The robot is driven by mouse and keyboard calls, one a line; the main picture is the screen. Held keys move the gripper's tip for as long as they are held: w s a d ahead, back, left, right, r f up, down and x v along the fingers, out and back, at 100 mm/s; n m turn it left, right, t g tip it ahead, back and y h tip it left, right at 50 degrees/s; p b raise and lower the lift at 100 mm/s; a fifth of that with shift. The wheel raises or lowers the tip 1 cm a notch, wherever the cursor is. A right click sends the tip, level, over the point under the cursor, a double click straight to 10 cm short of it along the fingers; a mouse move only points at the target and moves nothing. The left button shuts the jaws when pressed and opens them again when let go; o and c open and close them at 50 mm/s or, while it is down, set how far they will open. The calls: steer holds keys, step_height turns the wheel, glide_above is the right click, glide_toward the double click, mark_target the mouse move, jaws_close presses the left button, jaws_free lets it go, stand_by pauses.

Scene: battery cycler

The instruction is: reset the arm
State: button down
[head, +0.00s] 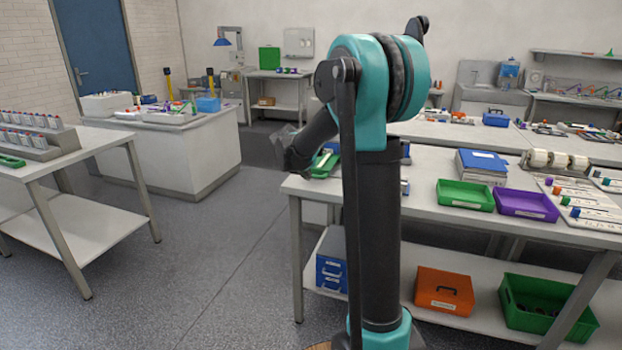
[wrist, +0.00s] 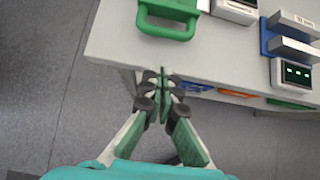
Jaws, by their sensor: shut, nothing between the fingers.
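My gripper (wrist: 163,78) is shut and empty in the wrist view, its fingertips together just off the front edge of a white-topped bench (wrist: 120,40). A green piece with a handle loop (wrist: 168,32) lies on that bench just beyond the fingertips, apart from them. In the head view my teal and black arm stands upright in the middle, with its upper part bent over to the left. The gripper cannot be made out clearly there. The arm hides part of the right-hand bench (head: 428,235) and what lies on it.
The right bench carries a green tray (head: 465,195), a purple tray (head: 526,205) and blue folders (head: 482,164). An orange case (head: 444,291) and a green crate (head: 545,306) are on its lower shelf. A left table (head: 90,150) holds racks. Open floor (head: 210,260) lies between.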

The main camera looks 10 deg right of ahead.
steer(key=v, duration=0.7)
steer(key=s+f+m+g+y, duration=0.1)
steer(key=s+f+m, duration=0.5)
steer(key=s+m, duration=0.4)
steer(key=s+f+m+g+y, duration=0.1)
steer(key=s+f+m+y, duration=0.1)
steer(key=s+f+m, duration=0.5)
steer(key=s+d+f+m+y, duration=0.1)
steer(key=s+f+m, duration=0.5)
steer(key=s+m, duration=0.6)
steer(key=s, duration=0.5)
steer(key=shift+s+f+m+g, duration=0.2)
steer(key=shift+s+m+g, duration=0.1)
steer(key=shift+g, duration=0.1)
steer(key=c, duration=2.3)
jaws_free()
steer(key=shift+d, duration=0.15)
